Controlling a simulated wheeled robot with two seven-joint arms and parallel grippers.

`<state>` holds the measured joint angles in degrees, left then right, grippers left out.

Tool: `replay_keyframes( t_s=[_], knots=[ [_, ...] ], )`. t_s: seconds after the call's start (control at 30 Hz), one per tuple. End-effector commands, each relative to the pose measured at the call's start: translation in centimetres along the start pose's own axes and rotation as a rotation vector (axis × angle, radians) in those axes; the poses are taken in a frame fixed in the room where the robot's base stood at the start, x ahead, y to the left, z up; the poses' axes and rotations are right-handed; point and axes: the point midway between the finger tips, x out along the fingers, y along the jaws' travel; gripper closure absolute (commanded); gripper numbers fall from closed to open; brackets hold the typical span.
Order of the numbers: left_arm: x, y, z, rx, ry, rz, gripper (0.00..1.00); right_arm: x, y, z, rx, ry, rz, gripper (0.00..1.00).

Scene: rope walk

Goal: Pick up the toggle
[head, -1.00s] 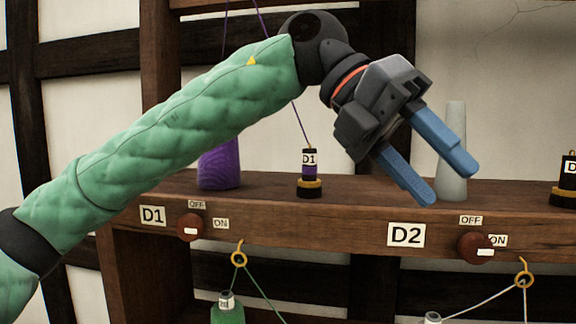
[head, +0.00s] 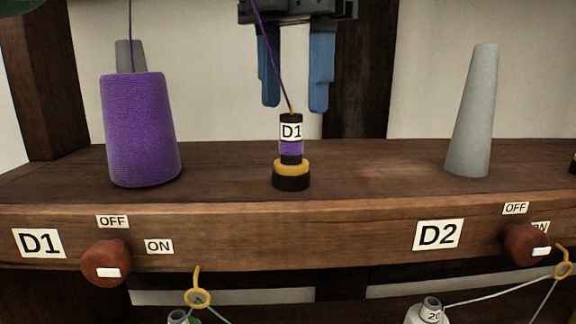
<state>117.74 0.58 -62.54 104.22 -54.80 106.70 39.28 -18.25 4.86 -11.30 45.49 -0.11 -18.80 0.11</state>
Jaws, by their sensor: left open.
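The toggle (head: 291,148) is a small black cylinder with a white D1 label and a purple band. It stands upright in a black holder with a yellow ring (head: 292,167) on the wooden shelf. A purple thread runs up from its top and crosses in front of my left gripper's left finger. My left gripper (head: 295,103) points straight down above the toggle, open and empty. Its blue fingertips are on either side of the toggle in the picture, a little above its top, and seem slightly behind it. My right gripper is not in view.
A purple yarn cone (head: 140,130) stands left of the toggle and a bare grey cone (head: 472,115) stands right. The wooden shelf (head: 380,165) is clear between them. Red-brown knobs (head: 106,263) and yellow hooks (head: 198,298) line its front.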

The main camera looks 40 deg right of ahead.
Motion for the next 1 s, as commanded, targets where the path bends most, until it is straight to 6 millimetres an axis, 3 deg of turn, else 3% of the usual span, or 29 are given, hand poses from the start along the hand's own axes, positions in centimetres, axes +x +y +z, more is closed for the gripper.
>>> replay_keyframes(
  t_s=[0.17,0.43,0.73,0.97,1.0],
  knots=[
    [1.2,0.0,0.0,-0.001,-0.001,-0.002,0.53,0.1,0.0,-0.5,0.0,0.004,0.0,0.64],
    [4.8,-0.2,-0.2,0.0,-0.001,-0.002,0.53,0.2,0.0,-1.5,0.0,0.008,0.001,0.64],
    [5.3,-0.2,-0.1,-0.001,-0.002,-0.002,0.53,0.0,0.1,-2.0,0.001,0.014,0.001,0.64],
    [5.3,-0.2,-0.2,-0.001,-0.002,-0.002,0.98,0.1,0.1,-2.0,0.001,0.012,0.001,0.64],
    [5.3,-0.2,-0.2,-0.001,-0.002,-0.002,1.0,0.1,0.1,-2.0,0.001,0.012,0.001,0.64]
  ],
)
